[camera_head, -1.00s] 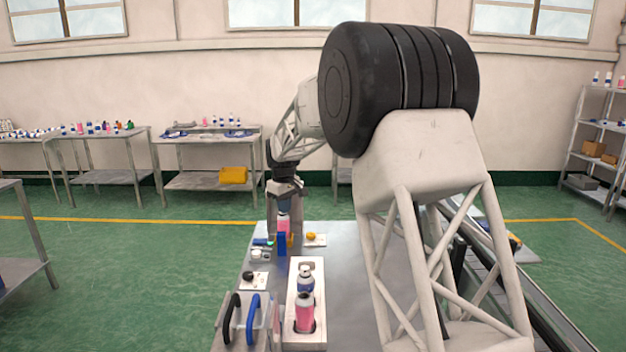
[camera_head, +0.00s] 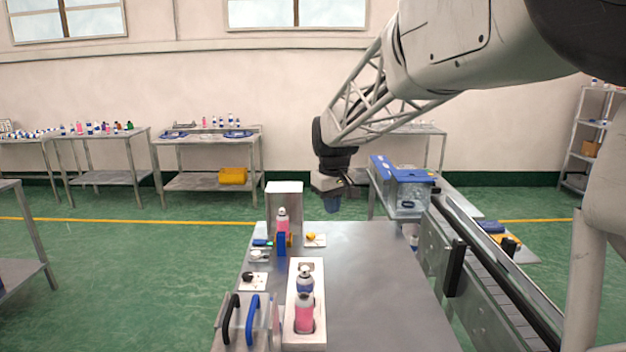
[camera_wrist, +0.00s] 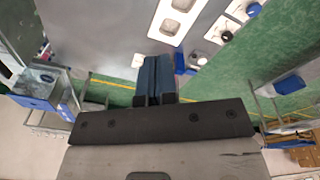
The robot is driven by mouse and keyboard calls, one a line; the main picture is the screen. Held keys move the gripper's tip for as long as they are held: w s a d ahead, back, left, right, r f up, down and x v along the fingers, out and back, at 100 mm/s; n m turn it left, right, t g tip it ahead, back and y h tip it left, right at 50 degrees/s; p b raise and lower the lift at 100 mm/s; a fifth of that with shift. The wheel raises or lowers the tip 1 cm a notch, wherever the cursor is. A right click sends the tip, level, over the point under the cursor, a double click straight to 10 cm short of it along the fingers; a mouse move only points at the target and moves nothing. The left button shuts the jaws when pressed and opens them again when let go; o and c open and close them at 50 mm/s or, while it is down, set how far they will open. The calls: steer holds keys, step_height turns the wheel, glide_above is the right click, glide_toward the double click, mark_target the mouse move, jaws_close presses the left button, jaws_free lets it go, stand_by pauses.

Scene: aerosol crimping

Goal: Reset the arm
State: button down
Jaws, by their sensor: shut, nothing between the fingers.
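My gripper (camera_head: 332,202) hangs over the far part of the grey metal worktable (camera_head: 370,285), pointing down and clear of everything on it. In the wrist view its blue fingers (camera_wrist: 154,82) are together with nothing between them. A pink bottle (camera_head: 282,220) stands upright in the blue-fronted fixture (camera_head: 281,243) at the table's far left.
A clear bin with blue edges (camera_head: 411,190) stands beyond the table on the right, beside a conveyor (camera_head: 490,290). A caddy with black and blue handles (camera_head: 252,318) is at the front left. The table's right half is bare.

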steer(key=s+d+m, duration=0.1)
steer(key=s+d, duration=0.2)
steer(key=s, duration=0.4)
steer(key=s+d+r+m, duration=0.1)
steer(key=s+d, duration=0.2)
steer(key=s, duration=0.4)
steer(key=s+d+m, duration=0.1)
steer(key=s+d, duration=0.2)
steer(key=s, duration=0.4)
steer(key=s+d+f+m, duration=0.1)
steer(key=s+d+f, duration=0.1)
steer(key=s, duration=0.8)
steer(key=s+d+f+m+t, duration=0.1)
steer(key=s+f, duration=0.4)
steer(key=s, duration=0.5)
steer(key=shift+s+d+m, duration=0.2)
steer(key=shift+d+m, duration=0.6)
steer(key=shift+d, duration=0.15)
steer(key=shift+w, duration=0.1)
